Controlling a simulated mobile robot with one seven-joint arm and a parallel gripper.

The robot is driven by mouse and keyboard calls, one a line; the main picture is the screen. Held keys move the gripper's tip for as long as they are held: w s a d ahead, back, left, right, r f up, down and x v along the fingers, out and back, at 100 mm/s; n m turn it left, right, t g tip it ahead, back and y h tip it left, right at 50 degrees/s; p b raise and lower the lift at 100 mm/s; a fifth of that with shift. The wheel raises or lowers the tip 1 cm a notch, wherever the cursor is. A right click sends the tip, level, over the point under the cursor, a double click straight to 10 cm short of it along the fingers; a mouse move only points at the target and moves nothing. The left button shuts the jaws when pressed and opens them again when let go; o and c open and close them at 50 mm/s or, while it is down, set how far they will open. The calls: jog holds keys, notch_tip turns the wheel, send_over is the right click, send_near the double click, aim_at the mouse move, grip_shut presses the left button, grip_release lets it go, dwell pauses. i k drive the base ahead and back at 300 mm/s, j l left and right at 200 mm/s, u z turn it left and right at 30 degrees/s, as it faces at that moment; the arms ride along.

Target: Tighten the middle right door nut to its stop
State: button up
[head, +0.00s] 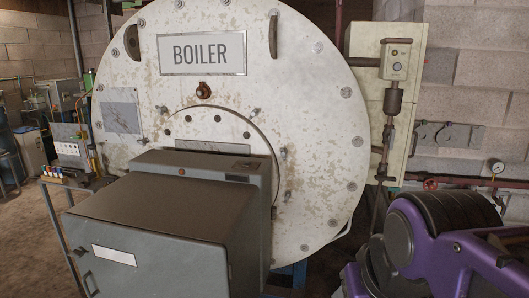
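The boiler front (318,100) is a large round white plate with worn paint and a BOILER sign. Several small door fasteners stand around the inner round door. On its right side, one sits at the upper right (257,112), one at the middle right (284,153) and one lower down (288,196). They are too small to tell how far each nut is turned. The grey burner housing (160,235) hides the lower part of the door. My gripper is not in view; a purple and black arm part, apparently mine, shows at the lower right.
The burner housing juts out toward me at the lower left. A pale cabinet with a pipe and control box (396,60) stands right of the boiler. A small table (75,178) with bottles is at the left. A gauge (497,167) is on the right wall.

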aim_at(283, 151)
jog(key=i+l+u, duration=0.15)
jog(key=l, duration=0.25)
jog(key=i+l+u, duration=0.1)
jog(key=l, duration=0.3)
jog(key=i+l+u, duration=0.15)
jog(key=l, duration=0.25)
jog(key=i+l+u, duration=0.1)
jog(key=i+l, duration=0.2)
jog(key=l, duration=0.1)
